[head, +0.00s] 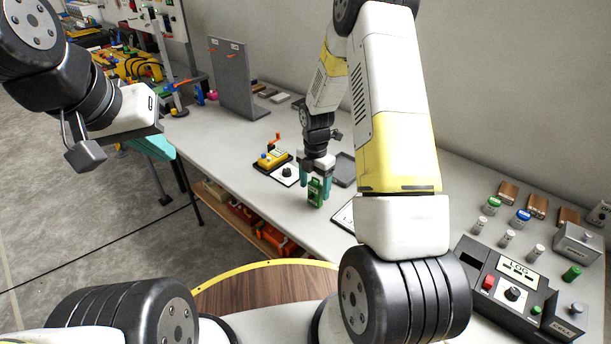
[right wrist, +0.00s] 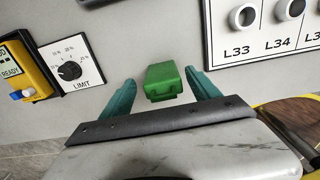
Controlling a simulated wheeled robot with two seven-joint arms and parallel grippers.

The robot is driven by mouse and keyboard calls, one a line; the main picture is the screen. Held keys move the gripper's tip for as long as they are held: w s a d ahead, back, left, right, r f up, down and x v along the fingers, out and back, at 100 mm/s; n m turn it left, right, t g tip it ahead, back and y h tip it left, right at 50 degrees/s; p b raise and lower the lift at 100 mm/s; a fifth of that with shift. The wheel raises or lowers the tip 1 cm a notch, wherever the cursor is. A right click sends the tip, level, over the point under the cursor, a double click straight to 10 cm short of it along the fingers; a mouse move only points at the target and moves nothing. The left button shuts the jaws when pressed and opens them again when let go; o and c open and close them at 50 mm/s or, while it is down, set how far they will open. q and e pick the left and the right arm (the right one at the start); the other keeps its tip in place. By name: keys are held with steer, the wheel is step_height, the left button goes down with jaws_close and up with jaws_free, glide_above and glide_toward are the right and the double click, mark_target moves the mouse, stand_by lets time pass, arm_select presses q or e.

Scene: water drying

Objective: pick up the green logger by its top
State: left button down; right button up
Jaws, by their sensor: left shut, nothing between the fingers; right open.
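The green logger (head: 315,192) stands upright on the white table in the head view. In the right wrist view the green logger (right wrist: 164,82) shows its top between the two teal fingers. My right gripper (head: 314,182) is open and is at the top of the logger, with a finger on either side. In the right wrist view my right gripper (right wrist: 163,92) shows gaps between each finger and the logger. My left gripper (head: 84,150) is shut and empty, out to the left away from the table. Its fingertips are hard to make out.
A yellow meter (head: 272,158) and a LIMIT dial card (head: 286,174) lie left of the logger. The card with L33 and L34 holes (right wrist: 262,25) lies to the right in the wrist view. A LOG console (head: 512,290) stands at the right. A grey panel (head: 232,78) stands behind.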

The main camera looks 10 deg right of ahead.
mark_target(315, 195)
step_height(315, 195, down, 4)
steer(key=shift+s+d+f, duration=0.1)
steer(key=shift+s+f, duration=0.05)
steer(key=c, duration=1.5)
